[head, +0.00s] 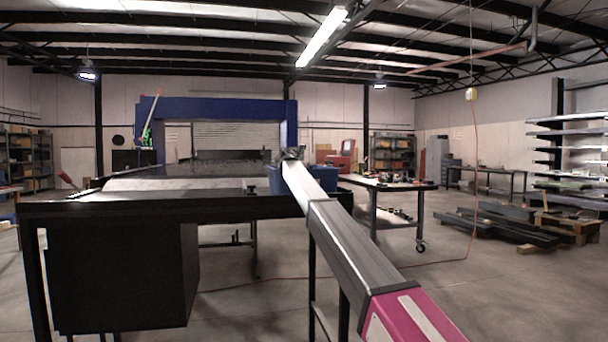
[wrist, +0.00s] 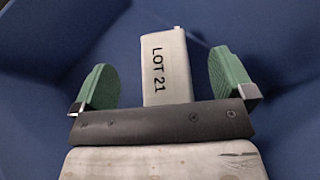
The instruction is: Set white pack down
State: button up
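The white pack (wrist: 165,66), marked LOT 21, is in the wrist view against the blue inside of a bin (wrist: 60,40). My gripper (wrist: 162,84) is open, with one green finger pad on each side of the pack and a clear gap to both. The pack's near end is hidden behind the dark gripper bar. The frames do not show clearly whether it lies flat on the bin floor. In the head view the blue bin (head: 275,181) is at the far end of my arm, partly covered by it. My gripper and the pack are hidden there.
Metal stock lies on pallets (head: 505,225) at far right. Open floor lies between.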

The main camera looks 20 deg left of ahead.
jog(key=shift+r, duration=0.45)
jog(key=shift+s+r, duration=0.2)
jog(key=shift+r, duration=0.1)
jog(key=v, duration=1.1)
jog(key=shift+s+a, duration=0.15)
jog(key=shift+s, duration=0.1)
